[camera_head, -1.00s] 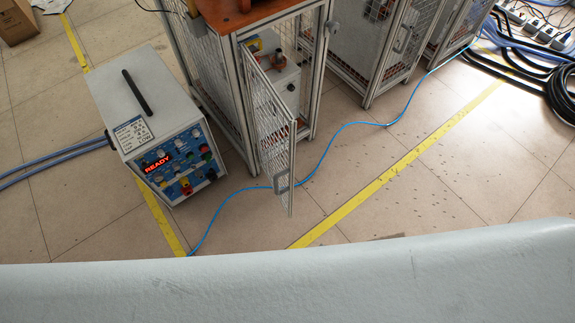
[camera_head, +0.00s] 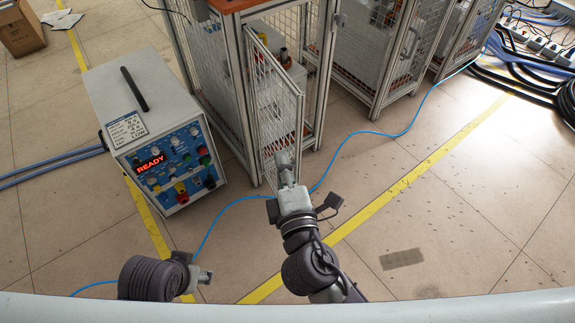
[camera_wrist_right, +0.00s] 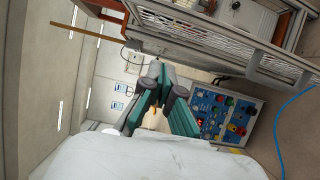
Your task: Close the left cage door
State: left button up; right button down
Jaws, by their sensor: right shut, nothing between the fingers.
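The left cage door (camera_head: 272,100), a mesh panel in a metal frame, stands open and sticks out from the front of the left cage (camera_head: 237,90). My right gripper (camera_head: 284,160) is shut and empty, over the lower part of the door in the head view. It hides the door handle there, and I cannot tell whether it touches the door. In the right wrist view the fingers of this gripper (camera_wrist_right: 164,88) show with the mesh door frame (camera_wrist_right: 215,48) beyond them. My left gripper (camera_head: 203,277) is low in the head view, away from the door; its jaw state is unclear.
A blue cable (camera_head: 350,150) crosses the floor before the cages. More cages (camera_head: 385,50) stand right.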

aim_at(294, 132)
jog(key=w, duration=0.2)
jog(key=w+d, duration=0.1)
jog(key=w, duration=0.2)
jog(key=w+d, duration=0.1)
jog(key=w, duration=0.2)
jog(key=shift+d, duration=0.1)
jog(key=shift+w, duration=0.1)
